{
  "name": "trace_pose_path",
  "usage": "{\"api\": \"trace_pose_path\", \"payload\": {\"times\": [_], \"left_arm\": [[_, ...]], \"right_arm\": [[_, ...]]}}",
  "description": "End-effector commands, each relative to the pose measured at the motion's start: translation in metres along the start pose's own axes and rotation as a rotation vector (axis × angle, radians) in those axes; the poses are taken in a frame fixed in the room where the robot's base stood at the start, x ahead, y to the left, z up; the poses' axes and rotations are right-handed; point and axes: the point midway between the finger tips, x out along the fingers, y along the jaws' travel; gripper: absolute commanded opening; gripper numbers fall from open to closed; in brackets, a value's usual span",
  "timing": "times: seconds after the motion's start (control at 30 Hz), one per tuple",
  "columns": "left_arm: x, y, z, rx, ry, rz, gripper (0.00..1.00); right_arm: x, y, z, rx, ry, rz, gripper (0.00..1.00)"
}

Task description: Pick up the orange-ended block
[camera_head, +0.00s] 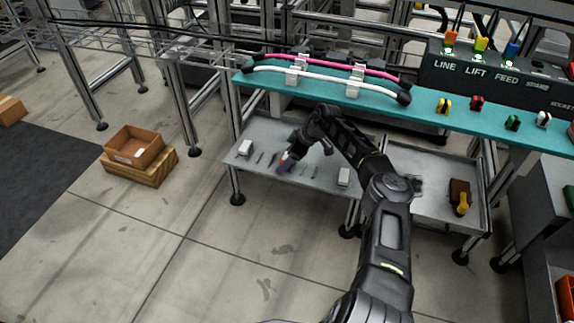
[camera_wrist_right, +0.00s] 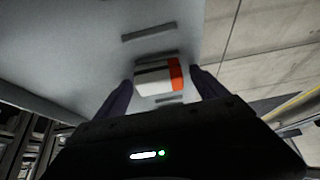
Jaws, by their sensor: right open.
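The orange-ended block (camera_wrist_right: 154,80) is white with a dark stripe and an orange end, and lies on the grey lower shelf (camera_head: 262,135). In the wrist view it sits between the two dark purple fingers of my right gripper (camera_wrist_right: 162,77), with a visible gap on each side. In the head view my right gripper (camera_head: 284,164) reaches down over the shelf, and its fingers largely hide the block. The right gripper is open. My left gripper is not in view.
White blocks stand on the same shelf left (camera_head: 245,147) and right (camera_head: 343,177), with dark slots between. The teal bench top (camera_head: 440,122) overhangs the shelf's back. A grey tray (camera_head: 430,215) is to the right.

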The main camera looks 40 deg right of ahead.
Motion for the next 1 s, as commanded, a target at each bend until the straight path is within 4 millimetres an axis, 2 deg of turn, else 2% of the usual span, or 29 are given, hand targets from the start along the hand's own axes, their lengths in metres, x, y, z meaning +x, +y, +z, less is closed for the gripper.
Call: {"api": "trace_pose_path", "payload": {"times": [0.53, 1.0], "left_arm": [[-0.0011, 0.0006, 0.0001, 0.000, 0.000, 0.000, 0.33], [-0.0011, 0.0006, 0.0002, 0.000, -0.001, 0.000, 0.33]], "right_arm": [[-0.0015, 0.0002, -0.0003, 0.000, 0.000, 0.001, 0.82], [-0.0015, 0.0002, -0.0003, 0.000, 0.000, 0.001, 0.43]]}}
